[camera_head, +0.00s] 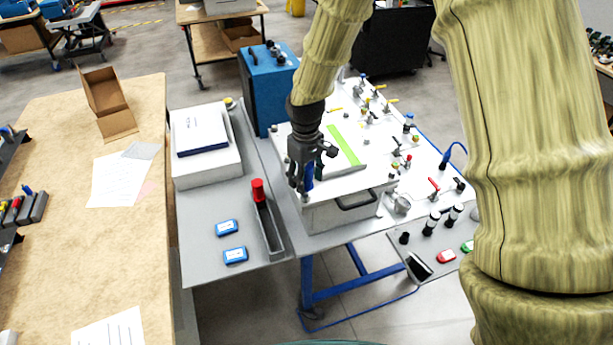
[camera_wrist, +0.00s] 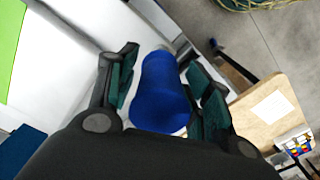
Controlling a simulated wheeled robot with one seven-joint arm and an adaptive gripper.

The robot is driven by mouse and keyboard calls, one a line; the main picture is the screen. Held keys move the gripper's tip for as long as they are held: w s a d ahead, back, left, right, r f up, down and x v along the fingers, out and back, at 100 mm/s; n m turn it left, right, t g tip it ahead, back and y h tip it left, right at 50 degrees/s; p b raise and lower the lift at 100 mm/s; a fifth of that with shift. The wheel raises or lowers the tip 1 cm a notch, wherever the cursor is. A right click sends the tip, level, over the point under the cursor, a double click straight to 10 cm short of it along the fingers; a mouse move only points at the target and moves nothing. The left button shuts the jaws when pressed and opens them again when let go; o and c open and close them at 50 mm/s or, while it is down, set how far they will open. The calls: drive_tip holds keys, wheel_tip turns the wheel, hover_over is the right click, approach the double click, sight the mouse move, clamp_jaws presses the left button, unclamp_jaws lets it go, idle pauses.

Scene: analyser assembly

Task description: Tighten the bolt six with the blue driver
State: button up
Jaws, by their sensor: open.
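The blue driver (camera_head: 308,177) is upright at the near left corner of the white analyser box (camera_head: 325,215). In the wrist view the blue driver handle (camera_wrist: 160,92) lies between the two fingers of my gripper (camera_wrist: 165,82). The fingers are open, with a gap visible on both sides of the handle. In the head view my gripper (camera_head: 309,166) points down around the driver at that corner. The driver's tip and bolt six under it are hidden, so I cannot tell whether they touch.
A narrow grey holder (camera_head: 269,232) with a red-handled tool (camera_head: 258,190) stands left of the box. Two blue devices (camera_head: 227,227) lie on the grey table. A white box with a booklet (camera_head: 201,134) is farther back. Valves and fittings crowd the white panel (camera_head: 385,130) at right.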

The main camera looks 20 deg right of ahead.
drive_tip(key=shift+c, duration=0.2)
clamp_jaws()
drive_tip(key=shift+r, duration=0.1)
drive_tip(key=shift+w+r, duration=0.1)
drive_tip(key=shift+r, duration=2.8)
drive_tip(key=shift+f, duration=0.1)
